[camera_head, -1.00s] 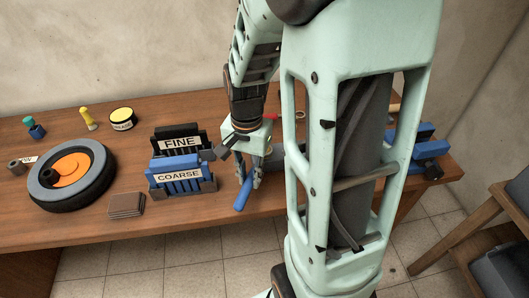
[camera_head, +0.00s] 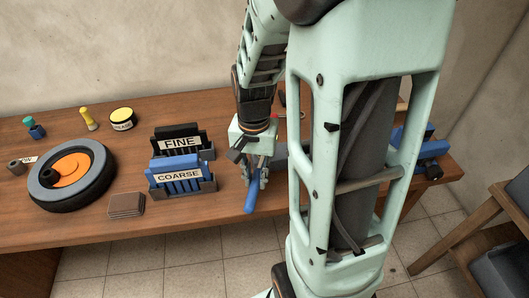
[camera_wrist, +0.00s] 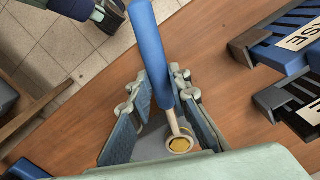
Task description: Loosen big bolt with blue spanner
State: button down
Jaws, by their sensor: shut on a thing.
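The blue spanner (camera_head: 251,198) has a long blue handle that points toward the table's front edge. My gripper (camera_head: 258,177) is shut on it. In the wrist view, the spanner's handle (camera_wrist: 150,45) runs up between the fingers of my gripper (camera_wrist: 160,93). Its metal shank ends in a ring close to the palm. A brass-coloured piece (camera_wrist: 179,145) shows inside the ring; I cannot tell whether it is the head of the big bolt. In the head view my gripper and arm hide the ring end.
The COARSE rack (camera_head: 182,190) and FINE rack (camera_head: 180,142) stand just left of my gripper. A wheel with an orange hub (camera_head: 70,176) lies farther left. A blue vise-like tool (camera_head: 425,150) is at the right end. A chair (camera_head: 490,215) stands at right.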

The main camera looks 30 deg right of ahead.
jog(key=shift+s+d+n, duration=0.25)
jog(key=shift+d+n, duration=0.15)
dwell(0.5)
jog(key=shift+w+a+m, duration=0.35)
jog(key=shift+a+m, duration=0.1)
jog(key=shift+m, duration=0.05)
dwell(0.3)
jog(key=c, duration=2.5)
grip_release()
grip_shut()
jog(key=shift+c, duration=0.2)
grip_release()
grip_shut()
jog(key=shift+w+a, duration=0.1)
jog(key=shift+a, duration=0.1)
